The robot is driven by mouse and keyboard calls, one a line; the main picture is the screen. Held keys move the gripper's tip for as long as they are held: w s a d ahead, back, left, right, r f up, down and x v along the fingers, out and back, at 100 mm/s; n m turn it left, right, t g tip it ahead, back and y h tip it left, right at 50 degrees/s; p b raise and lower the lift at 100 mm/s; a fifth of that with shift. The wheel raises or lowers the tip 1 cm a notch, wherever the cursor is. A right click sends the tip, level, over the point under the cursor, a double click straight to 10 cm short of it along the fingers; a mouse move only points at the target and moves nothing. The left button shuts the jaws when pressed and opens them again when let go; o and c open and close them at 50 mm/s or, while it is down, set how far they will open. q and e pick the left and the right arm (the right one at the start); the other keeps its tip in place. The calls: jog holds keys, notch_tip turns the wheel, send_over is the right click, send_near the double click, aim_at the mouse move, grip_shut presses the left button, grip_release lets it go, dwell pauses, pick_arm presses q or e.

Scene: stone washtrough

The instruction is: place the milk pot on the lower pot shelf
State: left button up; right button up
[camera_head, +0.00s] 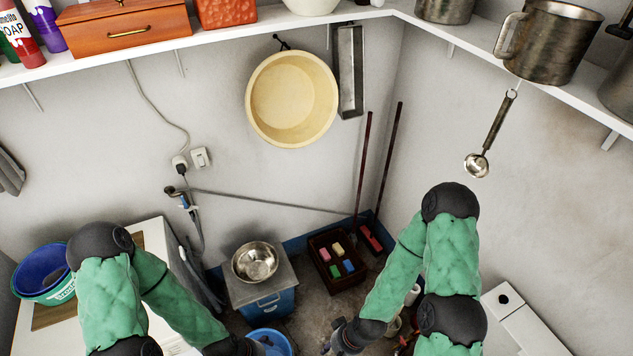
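A large worn metal pot with a side handle (553,40) stands on the white wall shelf (570,97) at the upper right; I cannot tell whether it is the milk pot. Other metal pots (445,10) stand on the same shelf, cut by the picture's edge. No lower pot shelf can be made out for certain. My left gripper (262,346) is at the bottom edge, beside a blue bucket, mostly cut off. My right gripper (338,345) is at the bottom edge right of it, also partly cut off. Both are far below the wall shelf, and their fingers are unclear.
A metal bowl (255,262) sits on a small stand. A dark crate (325,236) holds coloured blocks. A blue bucket (272,336) is low in front. A ladle (488,135) and a yellow basin (291,98) hang on the walls. A white unit (525,320) stands lower right.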

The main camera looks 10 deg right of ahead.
notch_tip(320, 180, down, 25)
jog(key=b, duration=2.4)
jog(key=shift+w+f+b, duration=0.1)
jog(key=shift+f+b, duration=0.15)
jog(key=shift+b, duration=0.15)
jog(key=c, duration=0.3)
grip_shut()
jog(key=shift+r, duration=0.1)
